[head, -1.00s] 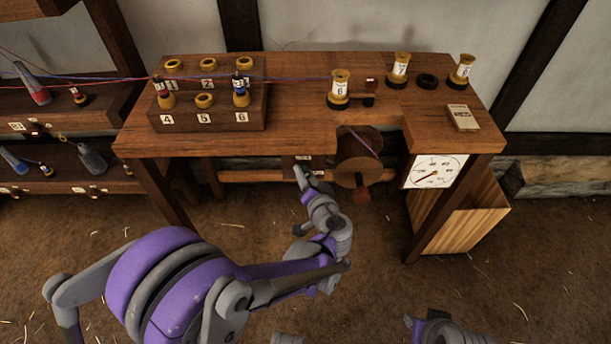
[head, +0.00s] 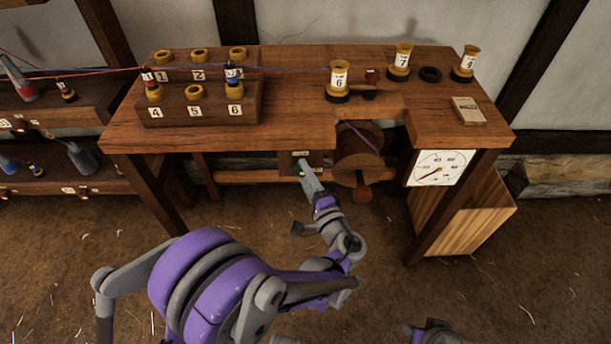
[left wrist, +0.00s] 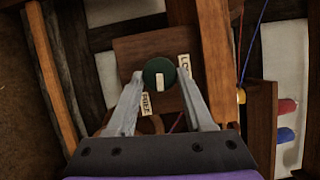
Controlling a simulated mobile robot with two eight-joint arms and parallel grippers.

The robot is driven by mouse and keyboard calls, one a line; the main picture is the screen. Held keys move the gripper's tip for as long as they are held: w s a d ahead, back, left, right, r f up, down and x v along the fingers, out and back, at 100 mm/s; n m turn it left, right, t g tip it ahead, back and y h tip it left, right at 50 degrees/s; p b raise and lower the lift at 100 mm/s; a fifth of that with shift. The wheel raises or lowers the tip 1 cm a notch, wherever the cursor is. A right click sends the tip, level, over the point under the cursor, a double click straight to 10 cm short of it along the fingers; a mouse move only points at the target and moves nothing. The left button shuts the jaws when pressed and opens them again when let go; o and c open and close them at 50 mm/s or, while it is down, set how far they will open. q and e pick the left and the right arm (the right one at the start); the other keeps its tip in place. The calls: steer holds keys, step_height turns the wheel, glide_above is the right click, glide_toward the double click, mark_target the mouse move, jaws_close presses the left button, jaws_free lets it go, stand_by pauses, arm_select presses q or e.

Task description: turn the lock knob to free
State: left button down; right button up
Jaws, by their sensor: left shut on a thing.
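The lock knob (left wrist: 159,80) is a round dark green knob with a pale mark, on a square wooden plate (left wrist: 130,48) in the left wrist view. The mark stands nearly upright in that picture. A FREE label (left wrist: 146,104) sits at its lower left and a lock label (left wrist: 184,66), partly covered, at its upper right. My left gripper (left wrist: 159,76) is shut on the knob, one finger on each side. In the head view my left gripper (head: 304,168) reaches under the bench front, and the knob cannot be made out there. My right gripper's fingers are not seen.
The bench (head: 300,125) stands over the knob. A wooden reel (head: 358,145) hangs right of my left gripper, with a dial (head: 440,168) further right. A wooden bin (head: 470,220) stands below. Bobbins and a numbered rack (head: 195,113) are on top.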

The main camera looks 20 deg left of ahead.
arm_select(q)
steer(key=shift+f+m+t+y+b, duration=0.15)
steer(key=shift+m+t+y+b, duration=0.3)
steer(key=shift+m, duration=0.95)
steer(key=shift+h, duration=0.25)
steer(key=shift+c, duration=1.5)
jaws_free()
steer(key=v, duration=1)
steer(key=shift+s+d+f, duration=0.15)
steer(key=shift+s, duration=0.2)
